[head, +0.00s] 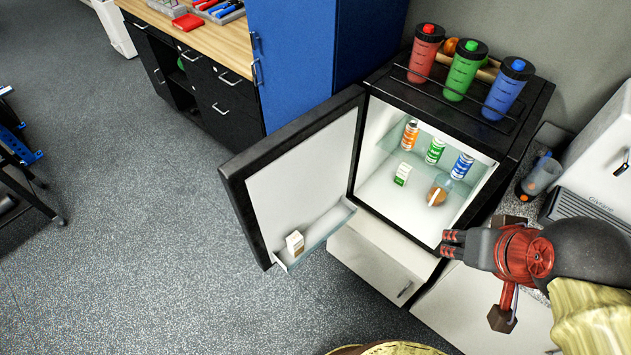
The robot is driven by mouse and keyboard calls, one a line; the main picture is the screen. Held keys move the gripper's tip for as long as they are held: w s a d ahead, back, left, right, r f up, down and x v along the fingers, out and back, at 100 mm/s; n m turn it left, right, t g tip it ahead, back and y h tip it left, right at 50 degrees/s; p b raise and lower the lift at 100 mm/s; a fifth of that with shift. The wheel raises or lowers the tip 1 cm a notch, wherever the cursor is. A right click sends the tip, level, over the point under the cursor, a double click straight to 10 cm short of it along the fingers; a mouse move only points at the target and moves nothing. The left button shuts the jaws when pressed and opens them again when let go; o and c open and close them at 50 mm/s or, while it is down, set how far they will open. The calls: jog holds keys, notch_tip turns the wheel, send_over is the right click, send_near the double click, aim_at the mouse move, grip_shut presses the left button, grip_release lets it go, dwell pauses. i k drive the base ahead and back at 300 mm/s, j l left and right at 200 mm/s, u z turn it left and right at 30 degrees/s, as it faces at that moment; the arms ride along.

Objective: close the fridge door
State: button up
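The small black fridge (378,118) stands open with a lit white interior. Its door (297,185) is swung wide out to the left, its white inner side facing me. A small white carton (295,243) stands on the door's lower shelf. Inside are orange, green and blue cans, a small carton (402,174) and a jar (439,190). My gripper (447,243) is at the fridge's lower right front corner, well apart from the door. Its fingers point left and look close together, but their gap is not clear.
Red (425,55), green (465,72) and blue (508,90) bottles stand on the fridge. A blue cabinet (300,60) is behind the door. A white appliance (600,150) stands right. The floor (150,230) left of the door is clear.

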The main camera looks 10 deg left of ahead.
aim_at(298, 176)
jog(key=j+z, duration=1.1)
jog(key=k+j, duration=0.1)
jog(key=j, duration=0.35)
jog(key=k+j+z, duration=0.1)
jog(key=j, duration=0.3)
jog(key=k+j+z, duration=0.1)
jog(key=j, duration=0.35)
jog(key=k+j, duration=0.1)
jog(key=j, duration=0.3)
jog(key=k+j+z, duration=0.1)
jog(key=j, duration=0.3)
jog(key=k+j, duration=0.15)
jog(key=j, duration=0.25)
jog(key=i+j, duration=0.15)
jog(key=i, duration=0.2)
jog(key=k+l+z, duration=0.6)
jog(key=k+l, duration=0.15)
